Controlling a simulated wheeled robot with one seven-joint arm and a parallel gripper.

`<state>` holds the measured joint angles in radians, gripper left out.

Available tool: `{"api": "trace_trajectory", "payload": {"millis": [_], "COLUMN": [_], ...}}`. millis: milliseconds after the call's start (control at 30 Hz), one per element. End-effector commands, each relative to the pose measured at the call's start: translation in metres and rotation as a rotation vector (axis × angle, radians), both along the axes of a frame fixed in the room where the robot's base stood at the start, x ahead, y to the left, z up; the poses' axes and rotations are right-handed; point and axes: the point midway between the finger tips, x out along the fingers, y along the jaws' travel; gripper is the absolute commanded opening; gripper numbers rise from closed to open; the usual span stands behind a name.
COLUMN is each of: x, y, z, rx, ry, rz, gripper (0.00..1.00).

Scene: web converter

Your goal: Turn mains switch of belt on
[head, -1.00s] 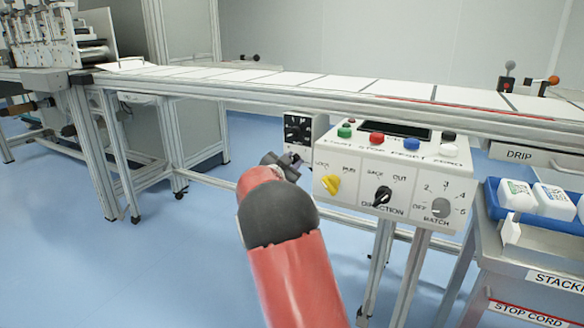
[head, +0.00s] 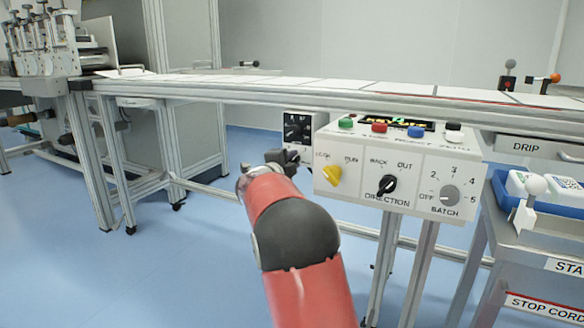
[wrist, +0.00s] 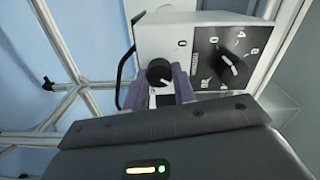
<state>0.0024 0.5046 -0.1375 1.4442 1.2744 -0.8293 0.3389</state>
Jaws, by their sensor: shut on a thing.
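A small white box with a black front panel (head: 298,127) hangs under the belt's rail (head: 350,102), left of the larger control panel. In the wrist view this box (wrist: 160,38) carries a small black knob (wrist: 159,70), apparently the mains switch, with a "0" beside it. A larger black dial (wrist: 233,66) sits to its right. My gripper (wrist: 161,84) is shut on the small knob, one finger on each side. In the head view my gripper (head: 282,157) is at the box's lower edge, mostly hidden by my arm, and the small knob is hidden.
The control panel (head: 402,170) is close to the right of my arm, with a yellow knob (head: 331,175), a direction knob, a batch knob and coloured buttons. Its display (head: 397,123) is lit. A blue tray (head: 500,190) stands at the right. Open floor lies to the left.

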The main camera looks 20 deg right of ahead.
Motion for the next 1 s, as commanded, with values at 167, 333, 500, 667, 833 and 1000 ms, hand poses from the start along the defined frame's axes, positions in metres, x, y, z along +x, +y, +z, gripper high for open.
{"api": "trace_trajectory", "payload": {"millis": [167, 333, 500, 667, 833, 1000], "x": [-0.0004, -0.0003, -0.0004, -0.0003, -0.0003, -0.0003], "y": [-0.0002, -0.0001, -0.0001, 0.0000, 0.0000, 0.0001], "z": [-0.0027, -0.0026, -0.0025, -0.0025, -0.0026, -0.0026], "rx": [0.063, 0.099, 0.117, 0.123, 0.124, 0.123], "ry": [-0.076, -0.123, -0.146, -0.153, -0.152, -0.151], "rz": [-0.001, -0.001, -0.001, -0.001, -0.002, -0.002], "gripper": [0.04, 0.04, 0.04, 0.04, 0.04, 0.34]}}
